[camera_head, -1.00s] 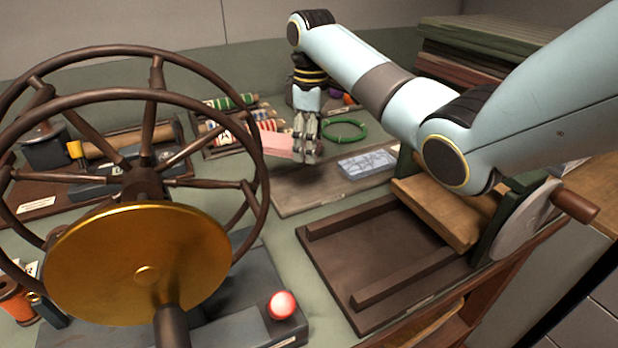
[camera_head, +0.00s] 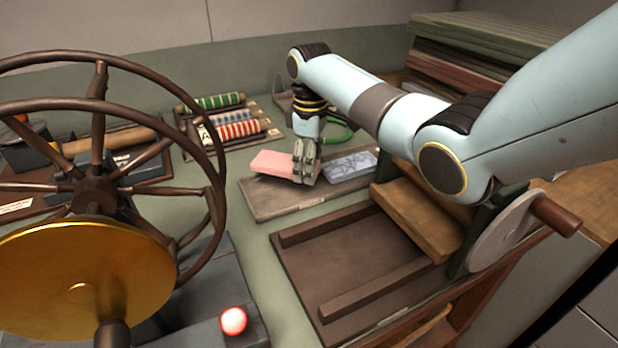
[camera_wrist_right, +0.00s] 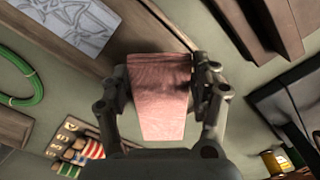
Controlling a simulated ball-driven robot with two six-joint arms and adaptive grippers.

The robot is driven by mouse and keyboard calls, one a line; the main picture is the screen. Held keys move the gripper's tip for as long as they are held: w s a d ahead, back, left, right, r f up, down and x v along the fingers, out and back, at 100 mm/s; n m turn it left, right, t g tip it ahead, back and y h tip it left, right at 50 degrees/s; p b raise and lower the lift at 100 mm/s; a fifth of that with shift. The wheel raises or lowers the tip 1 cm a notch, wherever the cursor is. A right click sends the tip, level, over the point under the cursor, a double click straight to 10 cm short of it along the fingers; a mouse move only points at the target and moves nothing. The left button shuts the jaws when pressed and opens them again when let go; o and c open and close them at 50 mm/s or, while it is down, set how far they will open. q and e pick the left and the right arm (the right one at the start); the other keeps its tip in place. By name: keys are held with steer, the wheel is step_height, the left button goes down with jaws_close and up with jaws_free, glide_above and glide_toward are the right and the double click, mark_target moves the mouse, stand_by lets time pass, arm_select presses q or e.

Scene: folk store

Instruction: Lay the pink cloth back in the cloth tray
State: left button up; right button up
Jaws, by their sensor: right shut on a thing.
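The pink cloth (camera_head: 270,163) is a flat, stiff-looking piece held in my right gripper (camera_head: 304,178). In the right wrist view the cloth (camera_wrist_right: 160,105) sits between the two fingers of the gripper (camera_wrist_right: 160,90), which are shut on it. The cloth tray (camera_head: 277,206) is a low brown board with a label on its front edge. A grey-blue patterned cloth (camera_head: 350,166) lies on its right part. The pink cloth is over the tray's left back part; whether it touches the tray is unclear. My left gripper is out of view.
A green ring (camera_head: 340,137) lies behind the tray. Striped rolls (camera_head: 235,131) lie in a rack at back left. A large spoked wheel (camera_head: 95,190) stands at left. A brown railed board (camera_head: 350,260) lies in front, with a wooden block (camera_head: 418,222) at its right.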

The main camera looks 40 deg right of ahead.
step_height(320, 180, down, 3)
steer(key=shift+r, duration=0.1)
steer(key=shift+f, duration=0.35)
steer(key=shift+f+b, duration=0.4)
steer(key=shift+f, duration=0.1)
steer(key=o, duration=1.3)
steer(key=shift+c, duration=0.2)
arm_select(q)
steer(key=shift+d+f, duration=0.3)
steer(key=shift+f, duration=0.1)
arm_select(e)
steer(key=shift+r, duration=0.1)
